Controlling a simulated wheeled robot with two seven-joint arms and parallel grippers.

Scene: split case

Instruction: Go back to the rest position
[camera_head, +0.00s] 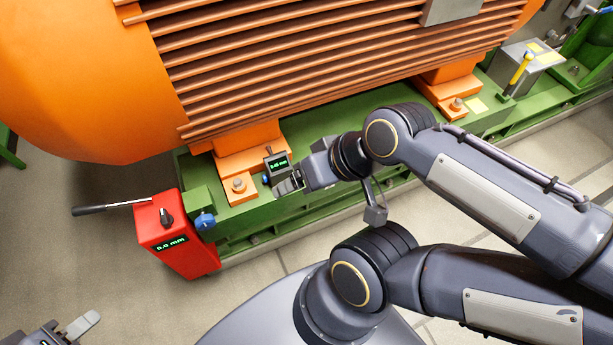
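My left gripper (78,326) is at the bottom left corner, cut off by the frame edge. A pale fingertip shows above the floor, with nothing visible at it; the spread of its fingers is not clear. My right gripper (289,184) is at the green base, right beside a small dark gauge (278,164) with a green readout of about 0.45 mm. Its fingertips are small and partly hidden by the wrist, so I cannot tell whether they are open or touch the gauge.
A large orange finned machine (300,60) stands on a green base (330,128). A red box (178,240) with a lever (103,208) and a 0.0 mm readout stands at the base's left end. A yellow-handled tool (521,68) is at the right. Floor at the lower left is clear.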

